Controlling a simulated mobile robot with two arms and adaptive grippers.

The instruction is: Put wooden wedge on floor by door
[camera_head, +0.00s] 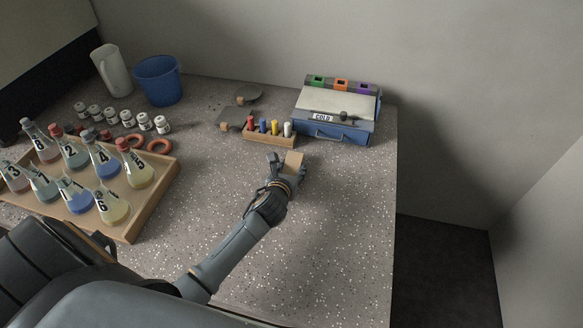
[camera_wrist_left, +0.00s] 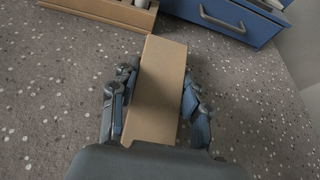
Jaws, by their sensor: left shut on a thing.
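The wooden wedge (camera_head: 294,160) is a light brown block between the fingers of my left gripper (camera_head: 287,170) over the bench, in front of the small wooden rack. In the left wrist view the wedge (camera_wrist_left: 157,88) stands lengthwise between the two blue-grey fingers of the left gripper (camera_wrist_left: 156,108), which is shut on it. I cannot tell whether the wedge touches the bench top. The floor (camera_head: 445,262) shows dark at the right, beyond the bench edge. No door can be made out. My right gripper is not in view.
A blue box marked COLD (camera_head: 335,115) stands behind the wedge. The rack with coloured pegs (camera_head: 270,140) is beside it. A wooden tray (camera_head: 150,205) of numbered flasks, several jars and a blue bucket (camera_head: 158,80) are at the left. The bench's right front is clear.

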